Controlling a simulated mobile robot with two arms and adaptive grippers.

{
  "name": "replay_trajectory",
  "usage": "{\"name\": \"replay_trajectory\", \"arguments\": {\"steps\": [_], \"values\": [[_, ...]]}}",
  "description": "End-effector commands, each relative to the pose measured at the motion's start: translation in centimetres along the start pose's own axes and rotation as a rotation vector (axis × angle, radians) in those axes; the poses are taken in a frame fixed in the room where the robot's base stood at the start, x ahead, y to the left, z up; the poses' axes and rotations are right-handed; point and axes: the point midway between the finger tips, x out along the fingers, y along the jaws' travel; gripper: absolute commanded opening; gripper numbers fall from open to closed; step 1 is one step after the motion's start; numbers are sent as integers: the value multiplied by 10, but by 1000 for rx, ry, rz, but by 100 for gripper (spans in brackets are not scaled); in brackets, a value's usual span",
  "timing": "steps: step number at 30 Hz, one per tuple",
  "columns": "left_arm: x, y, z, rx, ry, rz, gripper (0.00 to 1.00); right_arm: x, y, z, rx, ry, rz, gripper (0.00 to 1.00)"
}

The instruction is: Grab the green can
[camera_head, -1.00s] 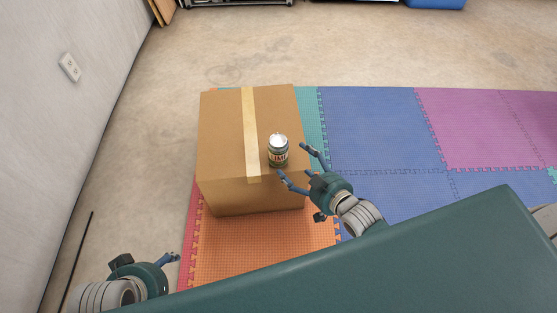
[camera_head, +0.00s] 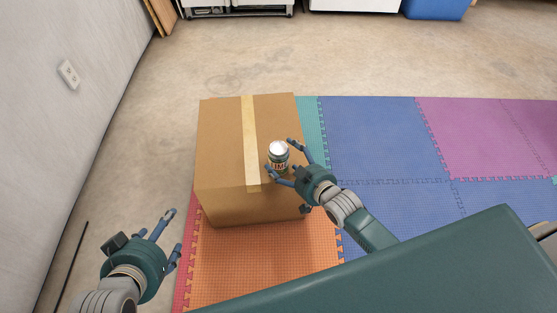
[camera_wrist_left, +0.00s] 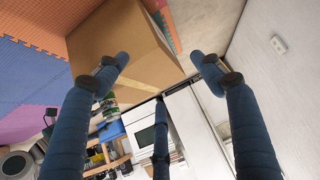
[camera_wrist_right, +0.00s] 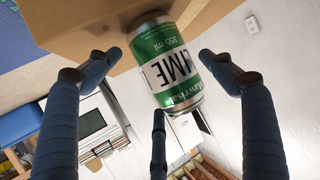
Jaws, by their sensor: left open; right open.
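The green can (camera_head: 278,156) stands upright on top of the cardboard box, near its right edge. In the right wrist view the can (camera_wrist_right: 166,62) shows a green and white label reading LIME and lies between the spread fingers. My right gripper (camera_head: 282,163) is open, its fingers reaching to either side of the can from the right. I cannot tell whether any finger touches it. My left gripper (camera_head: 175,232) is open and empty, low at the left, away from the box. The left wrist view shows its spread fingers (camera_wrist_left: 160,62) with nothing between them.
The cardboard box (camera_head: 220,150) with a tape strip stands on coloured foam mats (camera_head: 380,135). A white wall (camera_head: 60,130) with a socket is at the left. White cabinets and a blue bin (camera_head: 436,8) are at the back. Bare floor lies behind the box.

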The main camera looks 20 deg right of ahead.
Motion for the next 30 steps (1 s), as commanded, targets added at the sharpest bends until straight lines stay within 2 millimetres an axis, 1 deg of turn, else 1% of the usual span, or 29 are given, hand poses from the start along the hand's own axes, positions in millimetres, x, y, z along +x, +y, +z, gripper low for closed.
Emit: {"name": "replay_trajectory", "arguments": {"steps": [1, 6, 9, 12, 16, 22, 26, 27, 30], "values": [[3, 1, -9, 1, 41, 2, 67, 5, 0, 1, 0, 1, 0, 81], [5, 6, -46, 3, 188, 11, 67, 19, 1, 0, 0, 0, 0, 81], [3, 8, -64, 3, 259, 15, 67, 25, 1, 0, 0, -1, 0, 81], [1, 9, -75, 4, 306, 18, 67, 30, 1, 0, 0, -1, 0, 81], [-1, 10, -82, 4, 331, 20, 67, 32, 1, 0, 0, -2, 0, 81], [-1, 10, -82, 4, 332, 20, 67, 32, 1, -1, 0, -1, 0, 81], [-1, 10, -82, 4, 331, 20, 67, 31, 1, -1, 0, -1, 0, 56], [-1, 10, -82, 4, 331, 20, 67, 31, 1, -1, 0, -1, 0, 48], [-1, 10, -82, 4, 330, 20, 67, 31, 1, -1, 1, -1, 0, 30]]}}
